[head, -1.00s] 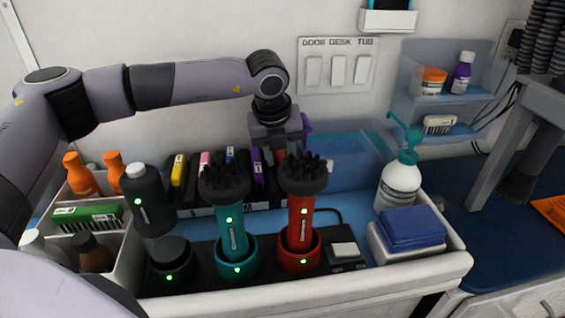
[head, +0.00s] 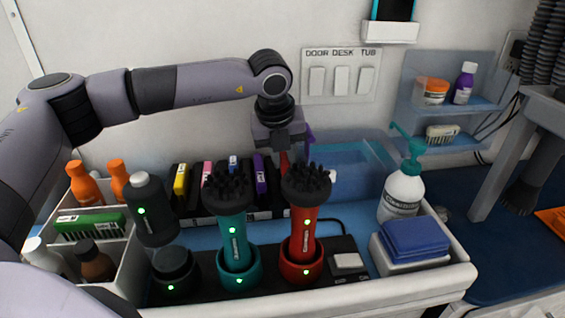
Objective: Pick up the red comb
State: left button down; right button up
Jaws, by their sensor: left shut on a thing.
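The red comb (head: 284,161) shows only as a narrow red strip below my left gripper (head: 283,150), behind the two round-headed brushes. My left gripper points down over the right part of the black rack (head: 196,207) and is shut on the comb. The fingertips and most of the comb are hidden by the gripper body and the red brush, so I cannot tell whether the comb's lower end is clear of the rack.
A teal brush (head: 234,240) and a red brush (head: 302,235) stand upright in front. Yellow (head: 181,180), pink and purple (head: 260,174) items stand in the rack. A pump bottle (head: 403,190) and blue cloths (head: 415,238) are at right. A clear blue bin (head: 350,165) is behind.

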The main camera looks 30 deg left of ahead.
aim_at(285, 158)
pick_arm(q)
notch_tip(285, 158, up, 6)
jog(key=shift+d+f, duration=0.15)
jog(key=shift+f, duration=0.05)
jog(key=s+a+b, duration=0.2)
jog(key=s+a, duration=1)
jog(key=s, duration=0.1)
jog(key=shift+s+f, duration=0.15)
jog(key=shift+s, duration=0.15)
